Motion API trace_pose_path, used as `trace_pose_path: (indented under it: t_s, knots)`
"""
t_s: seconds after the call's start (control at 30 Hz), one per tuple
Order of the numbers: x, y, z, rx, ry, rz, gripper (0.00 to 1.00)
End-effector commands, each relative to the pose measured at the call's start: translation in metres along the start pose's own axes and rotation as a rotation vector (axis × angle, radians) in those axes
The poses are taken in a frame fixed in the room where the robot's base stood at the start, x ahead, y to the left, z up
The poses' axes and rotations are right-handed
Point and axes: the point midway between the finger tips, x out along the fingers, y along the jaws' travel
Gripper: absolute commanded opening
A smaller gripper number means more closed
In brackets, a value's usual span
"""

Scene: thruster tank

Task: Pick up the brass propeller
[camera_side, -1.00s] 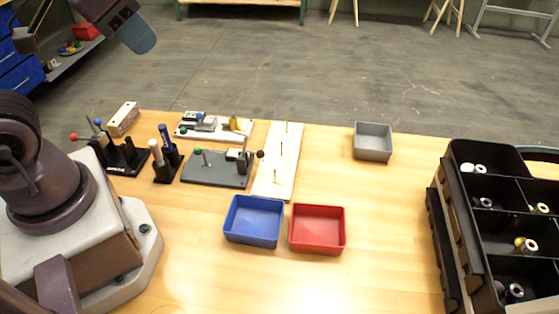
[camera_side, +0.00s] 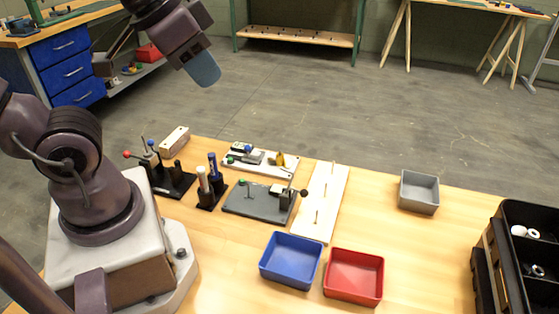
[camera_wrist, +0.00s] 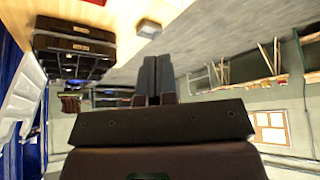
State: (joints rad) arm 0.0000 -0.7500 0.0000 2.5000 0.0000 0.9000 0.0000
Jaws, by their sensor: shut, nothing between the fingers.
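A small brass-yellow piece (camera_side: 279,160) stands on the right end of a white fixture plate (camera_side: 246,171) in the side view. It is too small for me to tell whether it is the propeller. My gripper (camera_wrist: 154,75) shows in the wrist view with its dark grey fingers together and empty. In the side view its blue-grey end (camera_side: 203,68) hangs high at the upper left, well above the table and apart from everything on it.
The table holds a grey fixture plate (camera_side: 262,203), a pale board with pegs (camera_side: 314,217), a blue bin (camera_side: 267,272), a red bin (camera_side: 354,296) and a grey bin (camera_side: 419,207). A black compartment crate (camera_side: 502,270) stands at the right. The table between the grey and red bins is clear.

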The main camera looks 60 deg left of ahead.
Motion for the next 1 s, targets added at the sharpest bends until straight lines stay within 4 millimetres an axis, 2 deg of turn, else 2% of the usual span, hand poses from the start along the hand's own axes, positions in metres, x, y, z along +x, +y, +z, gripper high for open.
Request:
trace_pose_path:
  t_s: [0.03, 0.37, 0.7, 0.83, 1.0]
  knots:
    - [0.000, 0.000, 0.000, 0.000, 0.000, 0.000, 0.05]
    - [0.000, 0.000, 0.000, 0.000, 0.000, 0.000, 0.80]
    - [0.002, -0.005, 0.000, -0.023, -0.009, -0.012, 0.81]
    - [0.022, -0.019, 0.003, -0.081, -0.116, -0.056, 0.81]
    - [0.059, -0.047, -0.007, -0.085, -0.301, -0.131, 0.81]
